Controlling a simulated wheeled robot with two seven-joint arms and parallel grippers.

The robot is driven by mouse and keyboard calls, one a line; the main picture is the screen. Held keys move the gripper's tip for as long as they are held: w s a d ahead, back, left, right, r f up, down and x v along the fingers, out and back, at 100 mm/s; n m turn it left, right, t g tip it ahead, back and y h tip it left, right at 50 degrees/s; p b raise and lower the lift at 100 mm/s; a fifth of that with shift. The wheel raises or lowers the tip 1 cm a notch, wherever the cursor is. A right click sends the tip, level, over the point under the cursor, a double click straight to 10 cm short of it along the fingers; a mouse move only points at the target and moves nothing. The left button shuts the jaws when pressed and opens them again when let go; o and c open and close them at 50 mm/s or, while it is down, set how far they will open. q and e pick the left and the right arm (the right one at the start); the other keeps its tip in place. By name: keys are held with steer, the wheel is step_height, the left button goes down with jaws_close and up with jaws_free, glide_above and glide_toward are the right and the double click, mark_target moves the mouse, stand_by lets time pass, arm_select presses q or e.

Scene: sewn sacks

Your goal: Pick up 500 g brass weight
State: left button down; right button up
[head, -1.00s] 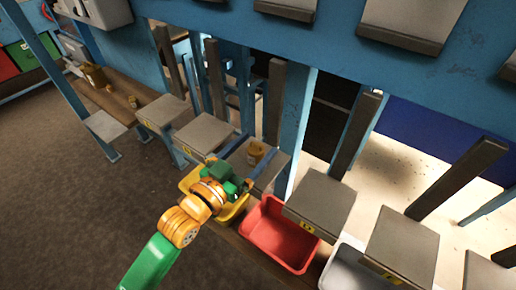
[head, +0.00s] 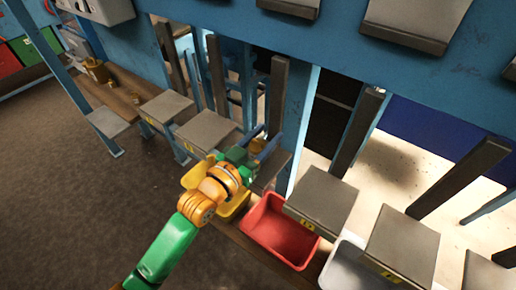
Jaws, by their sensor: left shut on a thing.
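A small brass weight (head: 257,146) shows at a grey platform (head: 270,172) above the yellow bin. My left gripper (head: 259,143) reaches over this platform, its blue fingers on both sides of the weight, and is shut on it. The wrist hides part of the platform and of the weight's lower part. I cannot tell whether the weight still touches the platform or read any mark on it. My right gripper is not in view.
A yellow bin (head: 232,208), a red bin (head: 268,236) and a white bin (head: 345,262) stand below the platforms. Dark upright posts rise behind the platforms. Other brass-coloured things (head: 96,71) stand on a wooden bench at the far left. The floor at left is clear.

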mark_target(273, 114)
arm_select(q)
steer(key=r, duration=0.4)
steer(key=shift+s+a+r, duration=0.1)
steer(key=shift+a, duration=0.2)
steer(key=s+a+r+p, duration=0.6)
steer(key=a+r, duration=0.3)
steer(key=a, duration=0.2)
steer(key=shift+s, duration=0.75)
